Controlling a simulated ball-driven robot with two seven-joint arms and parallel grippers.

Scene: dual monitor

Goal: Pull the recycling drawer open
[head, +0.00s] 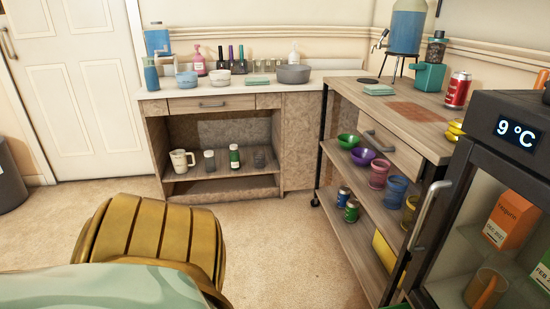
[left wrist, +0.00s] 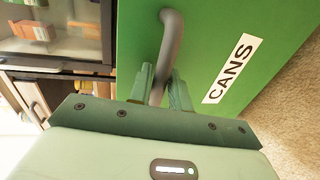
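The green drawer front (left wrist: 215,40) fills much of the left wrist view and carries a white label reading CANS (left wrist: 230,68). Its grey curved bar handle (left wrist: 172,45) stands out from the green face. My left gripper (left wrist: 162,90) is at the handle, with one green finger on each side of the bar and closed against it. Whether the drawer is out of its housing cannot be told from this close view. In the head view the drawer and my left gripper are not clearly visible. My right gripper is in neither view.
A glass-door fridge (head: 500,190) reading 9 °C stands at the right. Next to it is a wooden shelf cart (head: 345,225) with bowls and cups. A counter (head: 215,103) with bottles stands at the back. The carpet (head: 275,240) between them is clear.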

